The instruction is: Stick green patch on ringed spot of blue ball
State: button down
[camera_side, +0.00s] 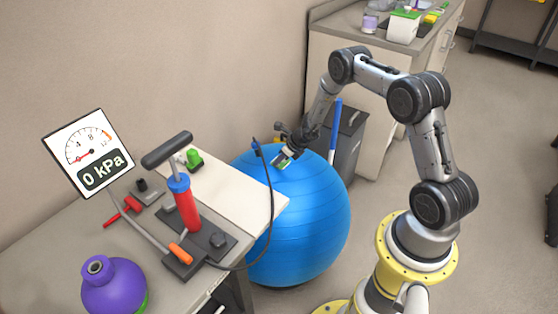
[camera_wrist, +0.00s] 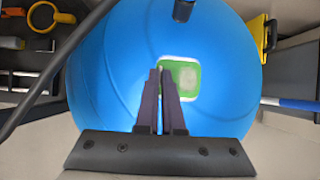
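The blue ball (camera_side: 310,215) rests on the floor beside the table and fills most of the wrist view (camera_wrist: 110,75). My gripper (camera_side: 285,153) is over the upper part of the ball, its fingers (camera_wrist: 161,72) nearly together. The green patch (camera_wrist: 184,78), with a pale border and a pale round middle, is at the fingertips, which overlap its left edge. In the side view the patch (camera_side: 281,159) is small and tilted at the fingertips. Whether it touches the ball is unclear. No ringed spot is visible; the patch or gripper may cover it.
A black hose (camera_side: 270,195) runs from the red pump (camera_side: 187,208) to a fitting (camera_side: 256,147) on the ball. A gauge (camera_side: 88,152) reads 0 kPa. A dark bin (camera_side: 347,140) and a blue pole (camera_side: 335,130) stand behind the ball.

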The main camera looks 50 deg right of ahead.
jog(key=c, duration=1)
grip_release()
jog(key=v, duration=1.3)
jog(key=shift+s+r, duration=0.2)
jog(key=shift+r, duration=0.15)
